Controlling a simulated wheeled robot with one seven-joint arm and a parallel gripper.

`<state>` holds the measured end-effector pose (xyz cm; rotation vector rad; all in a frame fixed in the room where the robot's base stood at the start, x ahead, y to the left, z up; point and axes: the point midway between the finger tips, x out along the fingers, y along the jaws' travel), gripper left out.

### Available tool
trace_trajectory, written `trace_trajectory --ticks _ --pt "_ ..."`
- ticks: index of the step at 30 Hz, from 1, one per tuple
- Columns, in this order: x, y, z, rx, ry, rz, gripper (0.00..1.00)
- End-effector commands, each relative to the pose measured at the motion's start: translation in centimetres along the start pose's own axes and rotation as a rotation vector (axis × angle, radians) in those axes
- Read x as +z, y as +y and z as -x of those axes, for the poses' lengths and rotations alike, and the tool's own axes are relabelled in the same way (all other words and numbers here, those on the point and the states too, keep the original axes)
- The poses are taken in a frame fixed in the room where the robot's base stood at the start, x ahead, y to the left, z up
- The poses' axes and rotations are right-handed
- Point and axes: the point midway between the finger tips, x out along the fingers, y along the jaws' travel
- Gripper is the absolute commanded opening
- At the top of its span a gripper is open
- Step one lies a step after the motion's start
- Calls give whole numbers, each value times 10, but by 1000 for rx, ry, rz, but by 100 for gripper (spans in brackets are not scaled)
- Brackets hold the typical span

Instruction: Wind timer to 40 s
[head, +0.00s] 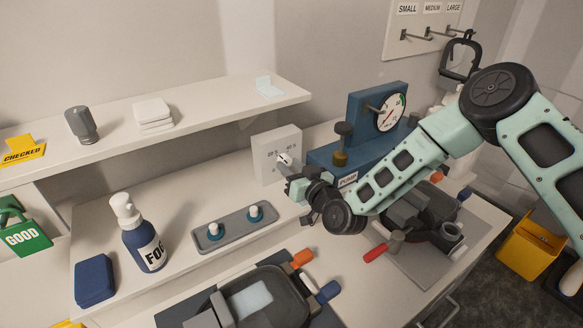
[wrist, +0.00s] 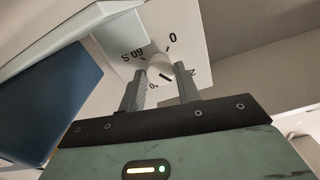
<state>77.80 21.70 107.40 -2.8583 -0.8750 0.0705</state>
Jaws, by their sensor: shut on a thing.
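The timer (head: 268,160) is a white box standing on the bench against the blue pump block, its marked face toward me. Its small white knob (head: 283,158) sits in the middle of the face; it also shows in the wrist view (wrist: 159,67). The wrist view shows "0", "60 S" and part of a "2" mark around the knob. A short dark line shows by the knob, but I cannot tell its exact setting. My gripper (head: 292,174) is at the timer's face, its two grey fingers (wrist: 161,80) closed on the knob from both sides.
The blue pump (head: 340,157) with a round gauge (head: 391,112) stands right of the timer. A wall shelf (head: 200,110) runs above to the left. A grey tray with two small knobbed pieces (head: 234,229) and a blue FOG bottle (head: 142,240) stand in front left.

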Motion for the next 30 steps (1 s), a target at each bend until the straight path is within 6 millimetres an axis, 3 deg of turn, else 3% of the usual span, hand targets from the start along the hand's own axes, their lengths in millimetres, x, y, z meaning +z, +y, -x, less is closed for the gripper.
trace_trajectory --ticks 7,8,9,10,22,30 --pt "0 0 0 1 1 0 10" --pt "0 0 0 1 1 0 41" --pt "0 0 0 0 1 0 52" --pt "0 0 0 1 1 0 54" --pt "1 0 8 0 0 0 54" --pt "4 1 58 -2 -2 1 54"
